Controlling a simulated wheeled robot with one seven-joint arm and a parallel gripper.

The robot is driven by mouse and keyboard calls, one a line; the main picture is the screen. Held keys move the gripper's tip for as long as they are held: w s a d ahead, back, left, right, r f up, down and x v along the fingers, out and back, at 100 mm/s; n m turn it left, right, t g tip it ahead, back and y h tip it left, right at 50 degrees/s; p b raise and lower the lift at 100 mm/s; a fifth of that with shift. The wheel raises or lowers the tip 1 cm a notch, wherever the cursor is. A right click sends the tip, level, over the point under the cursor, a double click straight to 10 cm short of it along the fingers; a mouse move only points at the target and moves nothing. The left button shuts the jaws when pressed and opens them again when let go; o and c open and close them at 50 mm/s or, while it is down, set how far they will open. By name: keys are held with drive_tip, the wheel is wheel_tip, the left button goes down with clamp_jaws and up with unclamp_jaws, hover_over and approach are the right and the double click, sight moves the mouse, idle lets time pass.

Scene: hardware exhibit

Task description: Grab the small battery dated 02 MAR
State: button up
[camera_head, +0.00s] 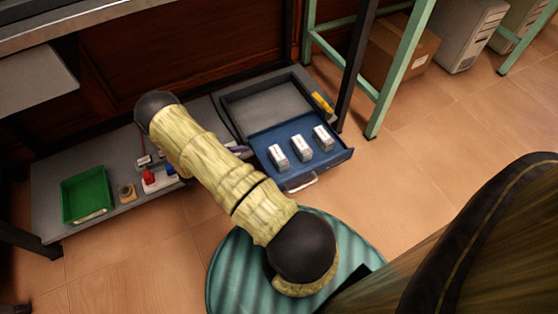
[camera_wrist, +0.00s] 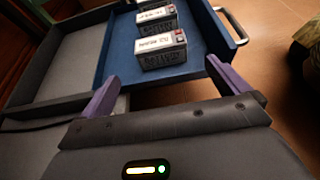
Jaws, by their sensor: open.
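Several small grey-white batteries stand in a row in a pulled-out blue drawer (camera_head: 262,143). In the head view they are the left one (camera_head: 278,155), the middle one (camera_head: 299,143) and the right one (camera_head: 322,138). In the wrist view the nearest battery (camera_wrist: 162,50) has a top label that seems to read 02 MAR, though small and blurred; it appears to be the left one. Labels on the two behind are unreadable. My gripper (camera_wrist: 165,88) is open and empty, its purple fingers short of the nearest battery and spread wider than it. My arm mostly hides it in the head view.
The drawer has a metal handle (camera_head: 302,183) at its front. A yellow tool (camera_head: 322,103) lies beside the grey case. A green tray (camera_head: 87,196) and a red-and-white item (camera_head: 157,179) sit left on the low shelf. A green table leg (camera_head: 400,70) stands right of the drawer.

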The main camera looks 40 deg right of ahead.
sight(273, 157)
drive_tip(key=b+x, duration=0.3)
drive_tip(key=x, duration=0.4)
drive_tip(key=shift+d+f, duration=0.1)
drive_tip(key=shift+f, duration=0.05)
drive_tip(key=shift+s+d, duration=0.15)
drive_tip(key=shift+d, duration=0.1)
drive_tip(key=shift+b, duration=0.3)
drive_tip(key=shift+s+d+f+b, duration=0.15)
drive_tip(key=shift+d+f+b, duration=0.15)
drive_tip(key=shift+d+b, duration=0.25)
drive_tip(key=b+x, duration=0.3)
drive_tip(key=shift+d+f, duration=0.15)
drive_tip(key=shift+d, duration=0.3)
